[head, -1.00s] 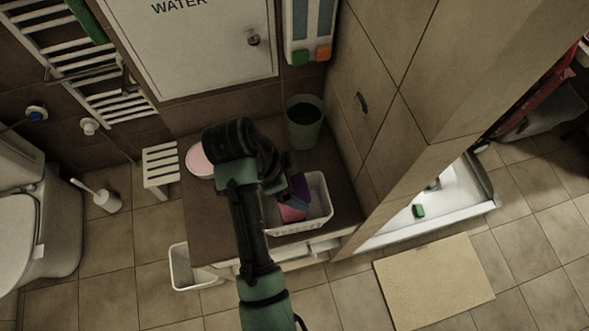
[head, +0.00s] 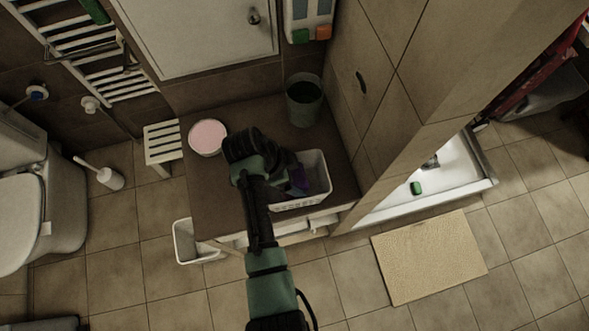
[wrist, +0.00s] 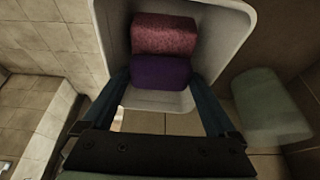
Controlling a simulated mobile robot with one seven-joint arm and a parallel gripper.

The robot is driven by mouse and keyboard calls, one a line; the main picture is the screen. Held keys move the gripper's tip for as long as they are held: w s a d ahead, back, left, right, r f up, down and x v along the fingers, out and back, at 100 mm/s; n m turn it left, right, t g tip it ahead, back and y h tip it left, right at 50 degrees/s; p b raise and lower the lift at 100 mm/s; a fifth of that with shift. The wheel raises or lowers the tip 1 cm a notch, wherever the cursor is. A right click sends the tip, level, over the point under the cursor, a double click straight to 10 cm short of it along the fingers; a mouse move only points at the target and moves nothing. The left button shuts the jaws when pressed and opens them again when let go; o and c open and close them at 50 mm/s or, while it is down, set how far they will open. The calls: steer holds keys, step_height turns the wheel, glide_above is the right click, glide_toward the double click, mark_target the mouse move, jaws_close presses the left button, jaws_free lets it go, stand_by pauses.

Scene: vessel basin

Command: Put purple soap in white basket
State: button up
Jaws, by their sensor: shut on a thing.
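The white basket (head: 328,182) stands on the brown counter, and its rim (wrist: 246,20) surrounds the top of the wrist view. The purple soap (wrist: 160,72) is between the fingertips of my gripper (wrist: 158,78), which is shut on it, inside the basket's outline. I cannot tell whether the soap touches the basket floor. A pink speckled block (wrist: 164,36) lies in the basket directly beside the purple soap.
A round pink-topped dish (head: 208,136) stands left of my arm. A grey-green cup (head: 304,104) stands behind the basket against the wall. A tiled wall (head: 350,130) rises close on the right. A white bin (head: 190,243) is below the counter's front left.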

steer(key=shift+f+b, duration=0.4)
steer(key=shift+f, duration=0.05)
steer(key=o, duration=1)
steer(key=shift+o, duration=0.2)
